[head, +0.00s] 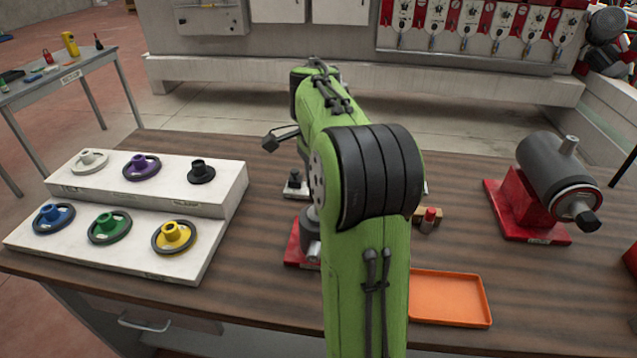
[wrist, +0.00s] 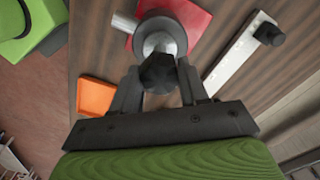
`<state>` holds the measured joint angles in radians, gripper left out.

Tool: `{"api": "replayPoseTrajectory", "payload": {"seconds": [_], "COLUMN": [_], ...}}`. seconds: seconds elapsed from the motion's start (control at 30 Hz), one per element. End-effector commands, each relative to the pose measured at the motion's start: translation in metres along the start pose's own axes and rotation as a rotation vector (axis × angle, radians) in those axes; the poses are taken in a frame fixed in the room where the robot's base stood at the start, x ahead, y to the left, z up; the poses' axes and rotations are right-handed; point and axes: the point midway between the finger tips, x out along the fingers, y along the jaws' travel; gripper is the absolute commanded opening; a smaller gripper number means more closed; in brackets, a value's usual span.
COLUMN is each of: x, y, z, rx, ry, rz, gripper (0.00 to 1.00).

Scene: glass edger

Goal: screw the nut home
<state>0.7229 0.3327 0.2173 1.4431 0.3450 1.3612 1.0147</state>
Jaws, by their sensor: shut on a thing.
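In the wrist view a black nut (wrist: 158,74) sits between the two fingers of my gripper (wrist: 158,79), in line with the silver end of a grey machine (wrist: 158,22) on a red base (wrist: 197,18). My gripper is shut on the nut. How far the nut sits on the spindle is hidden behind it. In the head view my green arm covers the gripper and nut; only part of the grey machine (head: 309,222) and its red base (head: 296,250) shows.
An orange tray (head: 449,298) lies right of my arm. A second grey machine (head: 556,168) stands at the right. White steps (head: 215,196) with several coloured handwheels fill the left. A white strip (wrist: 232,57) carrying a black knob (wrist: 269,33) lies near the gripper.

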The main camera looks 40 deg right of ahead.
Motion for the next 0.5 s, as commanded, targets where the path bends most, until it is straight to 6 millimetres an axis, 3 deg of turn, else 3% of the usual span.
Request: {"api": "replayPoseTrajectory", "payload": {"seconds": [0.07, 0.13, 0.5], "x": [0.0013, 0.0038, 0.0020], "y": [-0.0003, -0.0011, -0.0020], "z": [0.0000, 0.0002, 0.0017], "rx": [0.053, 0.225, 1.498], "ry": [0.000, 0.000, -0.001], "rz": [-0.001, -0.003, -0.001], "gripper": [0.07, 0.07, 0.07]}}
